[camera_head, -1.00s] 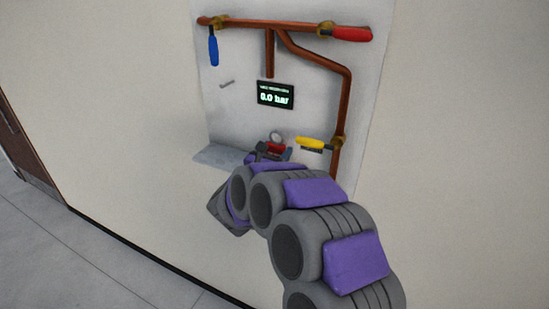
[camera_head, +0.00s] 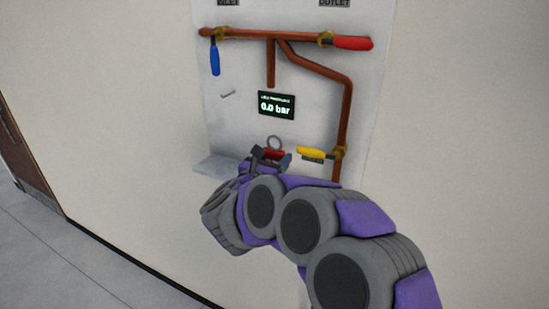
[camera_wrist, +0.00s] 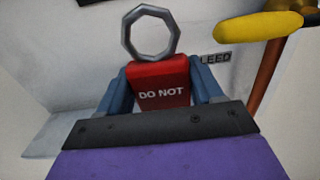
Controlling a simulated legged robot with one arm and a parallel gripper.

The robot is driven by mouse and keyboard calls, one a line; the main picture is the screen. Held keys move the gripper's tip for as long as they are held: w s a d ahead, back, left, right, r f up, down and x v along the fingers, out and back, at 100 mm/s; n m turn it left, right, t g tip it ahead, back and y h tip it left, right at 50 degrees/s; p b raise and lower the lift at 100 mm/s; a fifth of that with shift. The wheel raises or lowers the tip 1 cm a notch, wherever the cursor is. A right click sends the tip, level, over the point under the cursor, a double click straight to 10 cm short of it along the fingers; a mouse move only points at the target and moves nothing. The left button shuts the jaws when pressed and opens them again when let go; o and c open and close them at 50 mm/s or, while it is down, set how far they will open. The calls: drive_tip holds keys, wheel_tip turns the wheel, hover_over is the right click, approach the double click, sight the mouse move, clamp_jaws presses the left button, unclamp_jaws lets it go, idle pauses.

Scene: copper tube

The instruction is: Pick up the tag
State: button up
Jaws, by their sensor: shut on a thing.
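The tag is red with white "DO NOT" lettering and a grey metal ring on top. In the wrist view the tag (camera_wrist: 160,82) stands upright between the two blue-grey fingers of my gripper (camera_wrist: 160,90), which is shut on it. The ring (camera_wrist: 151,33) sticks up above the fingers. The tag's lower part is hidden behind the gripper body. In the head view the tag (camera_head: 272,154) shows small and red in my gripper (camera_head: 271,159), in front of the white panel and above the right part of the ledge.
A white panel (camera_head: 225,125) carries copper tubes (camera_head: 347,110) with blue (camera_head: 215,61), red (camera_head: 352,44) and yellow (camera_head: 310,152) handles. A display (camera_head: 276,105) reads 0.0 bar. A small peg (camera_head: 228,94) juts from the panel at left. A ledge (camera_head: 215,166) runs below; its left part is bare.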

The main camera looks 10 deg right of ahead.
drive_tip(key=s+a+r+b, duration=0.1)
drive_tip(key=s+a, duration=0.3)
drive_tip(key=s, duration=0.7)
drive_tip(key=shift+s+b, duration=0.15)
drive_tip(key=shift+b, duration=0.2)
drive_tip(key=shift+r, duration=0.15)
